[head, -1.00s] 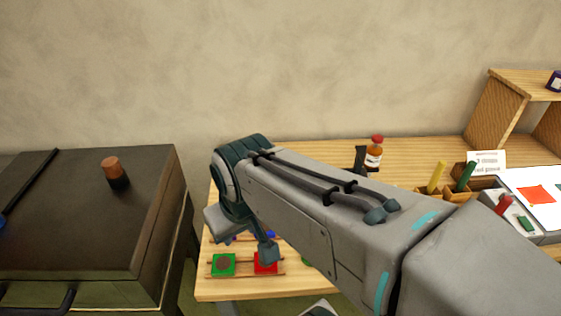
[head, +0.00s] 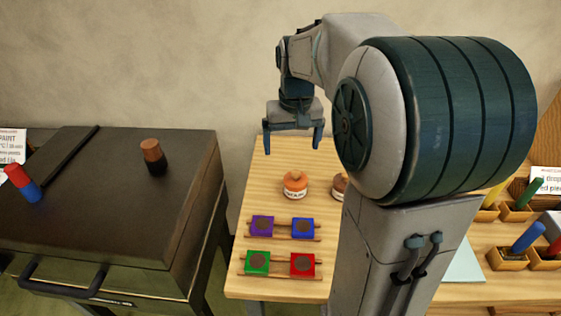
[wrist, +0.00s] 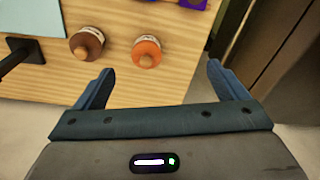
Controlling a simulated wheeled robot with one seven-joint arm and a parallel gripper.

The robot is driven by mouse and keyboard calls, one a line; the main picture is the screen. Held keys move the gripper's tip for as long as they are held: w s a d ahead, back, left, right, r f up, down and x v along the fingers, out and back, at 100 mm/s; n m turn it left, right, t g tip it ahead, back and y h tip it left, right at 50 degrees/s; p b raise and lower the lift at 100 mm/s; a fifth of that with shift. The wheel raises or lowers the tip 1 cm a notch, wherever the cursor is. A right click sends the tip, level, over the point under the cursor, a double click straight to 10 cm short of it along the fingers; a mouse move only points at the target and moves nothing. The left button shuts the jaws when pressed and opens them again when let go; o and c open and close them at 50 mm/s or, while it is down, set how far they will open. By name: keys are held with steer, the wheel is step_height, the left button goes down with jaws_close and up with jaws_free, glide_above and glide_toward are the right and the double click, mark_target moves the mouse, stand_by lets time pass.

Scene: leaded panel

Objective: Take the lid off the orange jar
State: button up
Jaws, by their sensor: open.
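The orange jar (head: 295,184) stands upright on the wooden table, with its orange knobbed lid on top and a pale label around its side. It also shows in the wrist view (wrist: 147,52), seen from above with its lid on. My gripper (head: 294,143) is open and empty, pointing down above and behind the orange jar, apart from it. In the wrist view its two fingers (wrist: 157,85) are spread wide, with the jar lying beyond the fingertips, between them and a little left of centre.
A brown-lidded jar (head: 340,186) stands close beside the orange jar, partly hidden by my arm. Purple, blue, green and red squares (head: 303,265) lie on wooden rails in front. A dark cabinet (head: 110,210) stands left, bearing a brown-topped bottle (head: 153,157). Pen holders (head: 507,258) are at right.

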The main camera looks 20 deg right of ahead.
steer(key=g+b, duration=0.1)
glide_toward(296, 171)
steer(key=shift+m, duration=0.4)
step_height(296, 171, down, 5)
steer(key=shift+w+r, duration=0.1)
steer(key=shift+w, duration=0.1)
steer(key=shift+s+f+p, duration=0.1)
steer(key=shift+f+p, duration=0.7)
steer(key=shift+f, duration=1.95)
steer(key=c, duration=1)
